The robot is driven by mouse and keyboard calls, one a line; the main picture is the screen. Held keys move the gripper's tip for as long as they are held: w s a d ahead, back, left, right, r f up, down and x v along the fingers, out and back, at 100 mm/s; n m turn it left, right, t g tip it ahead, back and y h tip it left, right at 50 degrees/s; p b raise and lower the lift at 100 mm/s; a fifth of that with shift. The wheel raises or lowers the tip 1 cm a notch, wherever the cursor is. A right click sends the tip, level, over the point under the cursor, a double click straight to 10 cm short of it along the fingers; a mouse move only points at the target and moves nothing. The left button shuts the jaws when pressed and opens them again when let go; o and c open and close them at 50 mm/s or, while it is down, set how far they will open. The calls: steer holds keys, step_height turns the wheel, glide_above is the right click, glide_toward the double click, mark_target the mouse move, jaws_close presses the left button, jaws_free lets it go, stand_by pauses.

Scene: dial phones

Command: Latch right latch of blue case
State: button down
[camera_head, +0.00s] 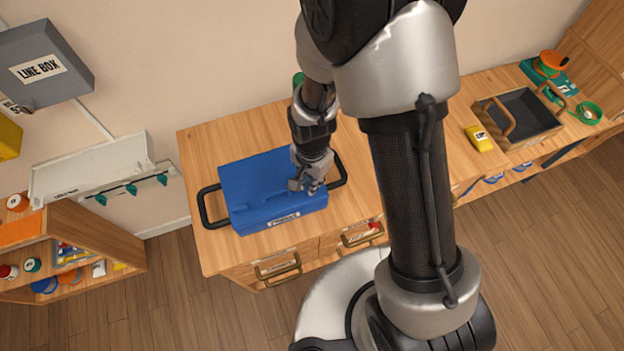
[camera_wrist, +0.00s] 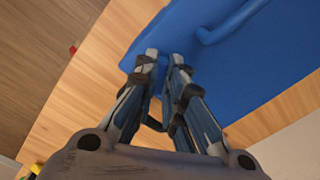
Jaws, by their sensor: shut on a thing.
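The blue case (camera_head: 255,175) lies on the wooden counter with its lid down and a white label (camera_head: 284,219) on its front. My gripper (camera_head: 306,188) is at the front right part of the case. In the wrist view, my gripper (camera_wrist: 164,58) has its two fingers close together over the edge of the blue case (camera_wrist: 270,50), near a corner. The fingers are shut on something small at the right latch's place. The latch itself is hidden by the fingertips. A raised blue handle (camera_wrist: 228,22) shows on the case in the wrist view.
Black bar handles stick out left (camera_head: 208,207) and right (camera_head: 342,168) of the case. Counter drawers (camera_head: 278,268) are below its front. A wooden-sided tray (camera_head: 518,115) and a yellow item (camera_head: 479,138) stand farther right. The counter left of the case has some free room.

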steer(key=m, duration=0.6)
steer(key=shift+w, duration=0.1)
stand_by(0.5)
steer(key=c, duration=1.7)
jaws_free()
steer(key=shift+a+r, duration=0.1)
step_height(320, 180, up, 12)
steer(key=shift+f, duration=0.1)
